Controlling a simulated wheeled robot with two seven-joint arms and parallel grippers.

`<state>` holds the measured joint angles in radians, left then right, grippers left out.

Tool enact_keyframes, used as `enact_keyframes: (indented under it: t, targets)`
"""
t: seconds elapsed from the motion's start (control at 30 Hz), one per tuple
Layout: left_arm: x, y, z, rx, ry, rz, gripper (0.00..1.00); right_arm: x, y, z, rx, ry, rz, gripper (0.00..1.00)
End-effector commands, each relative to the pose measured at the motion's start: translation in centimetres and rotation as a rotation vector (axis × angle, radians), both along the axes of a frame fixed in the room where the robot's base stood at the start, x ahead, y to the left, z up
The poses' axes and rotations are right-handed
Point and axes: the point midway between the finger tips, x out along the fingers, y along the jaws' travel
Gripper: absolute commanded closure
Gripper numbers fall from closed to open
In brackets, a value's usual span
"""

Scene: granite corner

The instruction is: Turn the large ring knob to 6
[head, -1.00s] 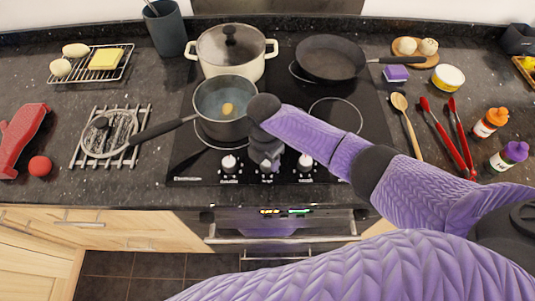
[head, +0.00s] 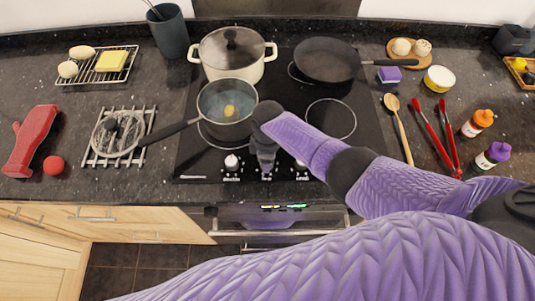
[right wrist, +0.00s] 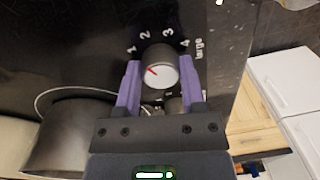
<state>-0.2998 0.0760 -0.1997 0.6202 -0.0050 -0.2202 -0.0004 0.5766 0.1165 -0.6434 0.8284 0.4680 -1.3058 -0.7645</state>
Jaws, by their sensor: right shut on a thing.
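The large ring knob (right wrist: 161,68) is a pale round knob with a red pointer, beside the printed word "large". The numbers 1 to 4 show around it in the right wrist view; 6 does not show. The red pointer slants up-left, roughly towards 1. My right gripper (right wrist: 160,72) is shut on this knob, one purple finger on each side. In the head view my right gripper (head: 266,162) comes down on the middle of the hob's front row and hides the knob there. My left gripper is not in view.
A saucepan (head: 212,127) with a yellow thing in water stands just left of my right gripper. Other knobs (head: 232,162) (head: 302,164) flank it. A lidded pot (head: 213,66) and frying pan (head: 325,60) stand behind. Tongs (head: 430,140) and bottles lie or stand at right.

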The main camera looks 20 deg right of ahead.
Motion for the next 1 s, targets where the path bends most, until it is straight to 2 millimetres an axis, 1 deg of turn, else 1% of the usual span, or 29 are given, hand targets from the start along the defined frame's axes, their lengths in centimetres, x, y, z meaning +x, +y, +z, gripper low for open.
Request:
enact_keyframes:
  t: [0.03,0.3,1.0]
  targets:
    - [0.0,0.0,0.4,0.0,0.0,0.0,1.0,0.0,0.0,0.2,0.001,0.002,-0.041,1.0]
    - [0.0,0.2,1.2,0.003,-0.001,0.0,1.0,-0.1,0.1,0.2,0.001,0.0,-0.296,1.0]
    - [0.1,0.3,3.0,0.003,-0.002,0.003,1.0,-0.2,0.2,0.1,0.001,0.002,-0.961,1.0]
